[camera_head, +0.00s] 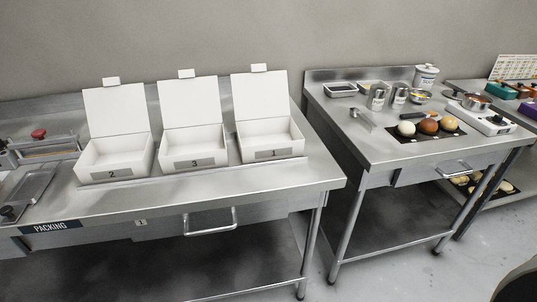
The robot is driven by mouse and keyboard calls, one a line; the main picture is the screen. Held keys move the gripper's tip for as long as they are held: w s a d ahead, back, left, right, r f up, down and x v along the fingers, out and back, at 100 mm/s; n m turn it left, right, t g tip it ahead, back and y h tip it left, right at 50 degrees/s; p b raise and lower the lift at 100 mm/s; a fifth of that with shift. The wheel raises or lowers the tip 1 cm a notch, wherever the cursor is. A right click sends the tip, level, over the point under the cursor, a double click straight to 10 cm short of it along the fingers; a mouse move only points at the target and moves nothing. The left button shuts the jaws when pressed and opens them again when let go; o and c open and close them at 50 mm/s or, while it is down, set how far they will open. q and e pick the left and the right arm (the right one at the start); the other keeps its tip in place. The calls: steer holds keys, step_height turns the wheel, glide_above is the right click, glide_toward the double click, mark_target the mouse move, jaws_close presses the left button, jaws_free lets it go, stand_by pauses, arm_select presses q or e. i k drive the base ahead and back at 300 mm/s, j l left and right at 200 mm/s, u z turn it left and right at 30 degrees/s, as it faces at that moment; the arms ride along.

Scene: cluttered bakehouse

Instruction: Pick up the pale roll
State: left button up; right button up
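Three round rolls sit in a row on a dark mat (433,136) on the right-hand steel table. Neither of my grippers is in view.
The packing table (250,183) at left holds three open, empty white boxes: 2 (112,170), 3 (193,163) and 1 (271,153). Metal cans (377,97), a scoop (362,118) and a scale (484,118) surround the rolls. A floor gap separates the tables.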

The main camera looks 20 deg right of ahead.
mark_target(449, 123)
steer(key=z, duration=1.8)
steer(key=i+l, duration=0.45)
steer(key=l, duration=0.15)
steer(key=i+l, duration=0.45)
steer(key=l, duration=0.15)
